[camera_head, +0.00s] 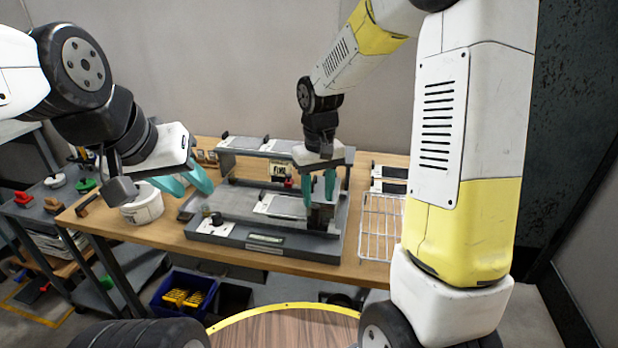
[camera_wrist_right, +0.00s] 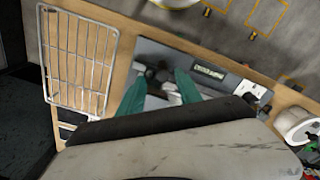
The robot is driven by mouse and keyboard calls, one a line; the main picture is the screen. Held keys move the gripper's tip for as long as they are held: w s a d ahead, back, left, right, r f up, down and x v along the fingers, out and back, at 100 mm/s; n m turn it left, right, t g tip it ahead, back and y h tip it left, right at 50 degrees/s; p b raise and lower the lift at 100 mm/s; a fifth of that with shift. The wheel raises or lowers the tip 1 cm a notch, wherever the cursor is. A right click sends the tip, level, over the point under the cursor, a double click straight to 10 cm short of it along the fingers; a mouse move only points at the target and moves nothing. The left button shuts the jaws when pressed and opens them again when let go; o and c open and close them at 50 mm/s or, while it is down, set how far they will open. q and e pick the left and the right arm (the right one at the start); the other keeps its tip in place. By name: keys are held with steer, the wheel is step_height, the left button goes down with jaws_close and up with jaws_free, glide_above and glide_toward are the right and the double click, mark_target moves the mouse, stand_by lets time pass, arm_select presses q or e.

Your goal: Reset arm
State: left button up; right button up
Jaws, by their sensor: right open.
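My left gripper (camera_head: 184,182) hangs over the left part of the wooden table, its two teal fingers apart and nothing seen between them. My right gripper (camera_head: 318,188) points down over the right part of the grey machine (camera_head: 225,232), its teal fingers apart. In the right wrist view the right gripper (camera_wrist_right: 160,90) shows its spread fingers above the machine (camera_wrist_right: 175,58), close to a dark block on it. I see nothing held; whether the right fingers touch the machine I cannot tell.
A white tub (camera_head: 145,210) stands below my left gripper. A white wire rack (camera_head: 381,225) lies right of the machine on the table (camera_head: 330,270); it also shows in the right wrist view (camera_wrist_right: 77,62). A blue bin (camera_head: 180,295) with yellow items sits below. A side shelf (camera_head: 40,208) stands left.

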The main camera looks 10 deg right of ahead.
steer(key=s+d+r+m+t+y, duration=0.1)
steer(key=s+d+r+t, duration=0.1)
steer(key=s+r, duration=0.6)
steer(key=s+d+r+m+t+y, duration=0.1)
steer(key=s+d+r+t, duration=0.2)
steer(key=s+r, duration=0.4)
steer(key=shift+s+r+m+t, duration=0.35)
steer(key=shift+s+t, duration=0.25)
steer(key=shift+s, duration=0.3)
